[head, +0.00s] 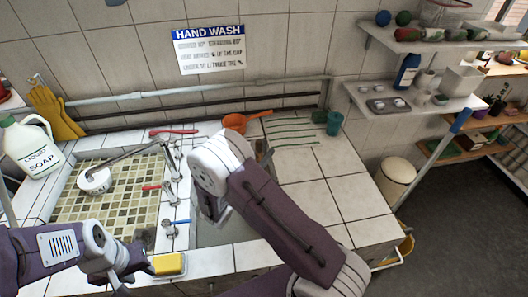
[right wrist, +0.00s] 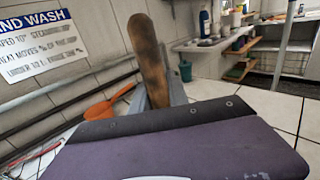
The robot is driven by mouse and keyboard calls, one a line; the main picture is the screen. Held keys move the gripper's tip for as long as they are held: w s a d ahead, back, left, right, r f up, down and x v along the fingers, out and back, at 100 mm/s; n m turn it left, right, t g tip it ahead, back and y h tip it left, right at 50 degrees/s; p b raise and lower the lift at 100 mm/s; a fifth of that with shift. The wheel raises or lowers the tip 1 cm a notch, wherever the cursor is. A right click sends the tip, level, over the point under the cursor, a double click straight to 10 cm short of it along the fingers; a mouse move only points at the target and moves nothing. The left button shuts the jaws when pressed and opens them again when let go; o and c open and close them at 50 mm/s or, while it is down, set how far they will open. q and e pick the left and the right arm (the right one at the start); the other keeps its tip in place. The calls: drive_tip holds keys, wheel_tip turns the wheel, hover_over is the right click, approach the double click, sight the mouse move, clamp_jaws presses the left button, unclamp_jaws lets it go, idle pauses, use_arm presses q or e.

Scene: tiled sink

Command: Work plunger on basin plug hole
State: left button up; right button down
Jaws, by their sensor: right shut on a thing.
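A wooden handle, which looks like the plunger's (right wrist: 150,60), stands up slightly tilted in the right wrist view. My right gripper (right wrist: 165,95) is shut on it, its grey jaws partly behind my purple wrist. The plunger's lower end is hidden. In the head view my right arm covers its own gripper, over the grey basin area right of the taps. The mosaic-tiled basin (head: 75,212) is at the left.
A soap jug (head: 28,148) and yellow gloves (head: 55,115) are at the left. A spout and a round white item (head: 95,181) hang over the basin. Red and blue taps (head: 172,226) line its right side. An orange ladle (head: 236,121) lies behind.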

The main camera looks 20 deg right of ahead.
wheel_tip(320, 180, down, 11)
drive_tip(key=b, duration=0.8)
drive_tip(key=shift+f, duration=0.35)
idle(0.5)
drive_tip(key=shift+f+b, duration=0.25)
drive_tip(key=shift+b, duration=0.2)
drive_tip(key=shift+r+p, duration=0.6)
drive_tip(key=shift+r, duration=0.1)
drive_tip(key=shift+f, duration=0.15)
drive_tip(key=shift+f+b, duration=0.5)
drive_tip(key=shift+b, duration=0.05)
